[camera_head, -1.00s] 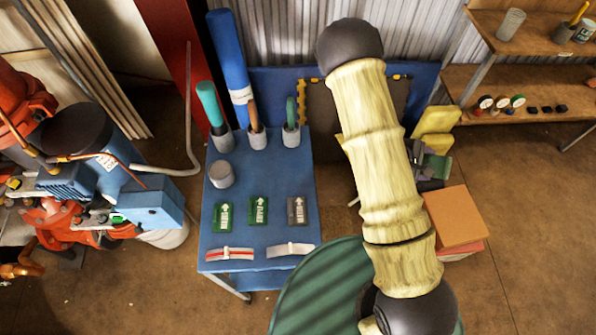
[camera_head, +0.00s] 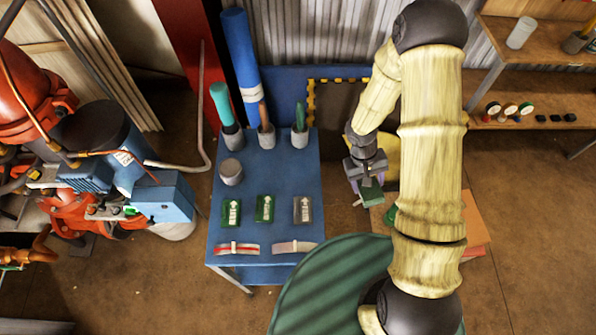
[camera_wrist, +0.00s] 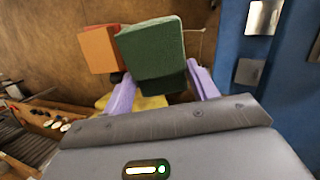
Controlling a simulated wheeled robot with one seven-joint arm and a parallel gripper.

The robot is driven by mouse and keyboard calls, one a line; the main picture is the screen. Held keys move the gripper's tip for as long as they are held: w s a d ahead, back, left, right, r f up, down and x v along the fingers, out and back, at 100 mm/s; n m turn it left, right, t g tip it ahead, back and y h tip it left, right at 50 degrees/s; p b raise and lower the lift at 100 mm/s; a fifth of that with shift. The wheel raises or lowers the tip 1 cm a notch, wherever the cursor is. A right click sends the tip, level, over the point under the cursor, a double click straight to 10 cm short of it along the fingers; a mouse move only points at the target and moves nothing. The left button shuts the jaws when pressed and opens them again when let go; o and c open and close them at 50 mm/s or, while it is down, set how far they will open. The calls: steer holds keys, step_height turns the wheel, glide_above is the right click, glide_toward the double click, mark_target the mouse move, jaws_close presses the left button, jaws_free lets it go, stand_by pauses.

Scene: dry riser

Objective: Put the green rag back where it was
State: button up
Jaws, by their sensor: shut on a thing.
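The green rag, a folded block-like green piece (camera_wrist: 152,48), is between the two purple fingers of my gripper (camera_wrist: 163,84) in the wrist view. My gripper is shut on it. In the head view my gripper (camera_head: 367,178) hangs just right of the blue table (camera_head: 235,190), apart from it, with the green rag (camera_head: 372,194) below its jaws. My arm covers part of the area to the right. Another small green patch (camera_head: 390,216) shows beside my arm; I cannot tell what it belongs to.
On the table stand cups with handled tools, a grey pot (camera_head: 231,171), green cards (camera_head: 264,209), a grey card (camera_head: 303,209) and strips (camera_head: 238,248). A yellow object (camera_head: 386,160) and an orange box (camera_head: 474,222) are near my arm. A round green surface (camera_head: 325,285) lies in front.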

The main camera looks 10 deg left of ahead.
steer(key=w+a+r+m+y+p, duration=0.1)
steer(key=a+r, duration=0.3)
steer(key=a, duration=0.6)
steer(key=w+a+r+m+t+y+p, duration=0.1)
steer(key=a+r, duration=0.4)
steer(key=a, duration=0.6)
steer(key=shift+a+r+t+y, duration=0.2)
steer(key=shift+t+y, duration=0.1)
steer(key=shift+y, duration=0.3)
steer(key=shift+f+p, duration=0.55)
steer(key=shift+f, duration=2.4)
steer(key=shift+f+p, duration=0.55)
steer(key=shift+f, duration=1.5)
steer(key=o, duration=0.9)
